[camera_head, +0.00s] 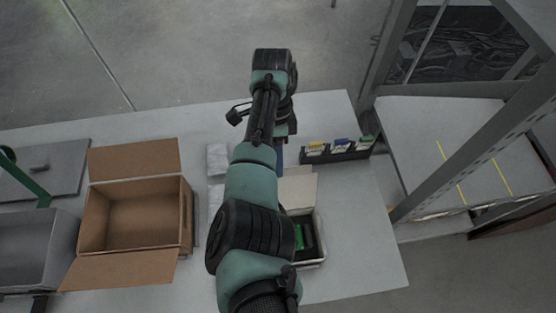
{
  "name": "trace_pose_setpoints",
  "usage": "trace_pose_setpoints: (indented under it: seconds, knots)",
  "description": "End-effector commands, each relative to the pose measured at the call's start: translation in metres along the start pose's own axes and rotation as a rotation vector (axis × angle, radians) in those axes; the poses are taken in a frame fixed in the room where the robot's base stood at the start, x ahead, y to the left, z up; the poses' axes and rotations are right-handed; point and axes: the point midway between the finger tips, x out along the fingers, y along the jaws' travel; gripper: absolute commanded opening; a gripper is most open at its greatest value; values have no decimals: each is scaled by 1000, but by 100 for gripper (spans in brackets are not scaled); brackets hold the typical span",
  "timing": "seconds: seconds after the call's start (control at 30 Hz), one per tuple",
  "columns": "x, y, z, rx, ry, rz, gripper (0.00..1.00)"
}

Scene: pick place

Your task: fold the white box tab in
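The white box (320,232) stands on the table, partly hidden behind my arm. Its top is open and a pale flap (298,188) stands out from its far side. A green item and dark contents show inside. The box's left side is covered by my arm. My arm crosses the middle of the view and bends down at its far end. My gripper (286,132) is beyond the flap, mostly hidden by the arm links; its fingers cannot be made out. Contact with the flap cannot be told.
An open brown cardboard box (136,258) stands left of my arm, with a grey bin (35,250) beside it. White packets (217,158) lie between. A black tray (345,154) of small boxes stands behind the white box. A metal rack (470,150) is at right. Table right of the box is clear.

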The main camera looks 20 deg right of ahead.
Motion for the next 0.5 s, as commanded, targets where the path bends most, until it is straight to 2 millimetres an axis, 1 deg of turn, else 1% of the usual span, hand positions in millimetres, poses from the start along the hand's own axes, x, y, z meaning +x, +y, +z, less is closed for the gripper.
trace_pose_setpoints:
  seconds: [0.13,0.4,0.43,0.5]
  knots:
    - [10,0,0,-1,0,1,34]
    - [12,0,0,-1,0,-1,34]
    - [12,0,0,-1,0,-1,32]
    - [12,0,0,-1,0,-1,19]
